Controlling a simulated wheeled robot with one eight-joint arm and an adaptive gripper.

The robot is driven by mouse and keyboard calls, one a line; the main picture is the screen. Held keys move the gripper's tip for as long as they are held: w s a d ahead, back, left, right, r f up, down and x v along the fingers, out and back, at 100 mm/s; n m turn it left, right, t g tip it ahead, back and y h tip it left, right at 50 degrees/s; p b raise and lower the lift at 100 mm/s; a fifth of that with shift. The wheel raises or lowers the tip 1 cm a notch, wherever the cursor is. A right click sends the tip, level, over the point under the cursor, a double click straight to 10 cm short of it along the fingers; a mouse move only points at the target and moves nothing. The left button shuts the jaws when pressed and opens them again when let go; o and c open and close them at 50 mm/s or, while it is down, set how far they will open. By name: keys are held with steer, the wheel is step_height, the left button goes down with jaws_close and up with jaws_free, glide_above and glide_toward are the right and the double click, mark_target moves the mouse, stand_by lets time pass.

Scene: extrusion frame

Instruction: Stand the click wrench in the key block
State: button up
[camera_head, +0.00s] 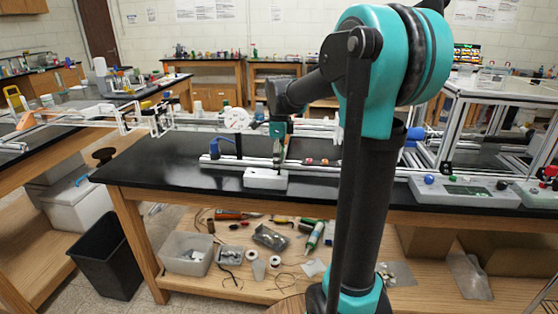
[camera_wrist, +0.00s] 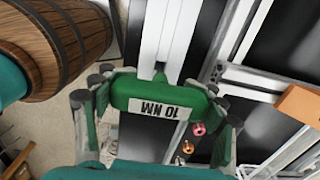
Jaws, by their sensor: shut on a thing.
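My gripper (camera_wrist: 160,92) is shut on the click wrench (camera_wrist: 165,92), with fingers on both sides of its green T-shaped handle. The handle carries a white "10 NM" label. In the head view the wrench (camera_head: 278,130) hangs from my gripper over the workbench, with its shaft pointing down. The white key block (camera_head: 265,179) lies near the bench's front edge, below and slightly left of the wrench. In the wrist view the handle hides most of the shaft. I cannot tell whether the wrench tip touches anything.
Aluminium rails (camera_head: 225,161) run along the black benchtop (camera_head: 150,160) behind the block. A blue-handled part (camera_head: 228,141) stands on them at the left. A grey control box (camera_head: 465,190) and an extrusion frame (camera_head: 490,95) stand at the right. The benchtop left of the block is clear.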

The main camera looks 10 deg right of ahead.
steer(key=shift+f, duration=0.3)
steer(key=o, duration=1.6)
steer(key=shift+r, duration=0.1)
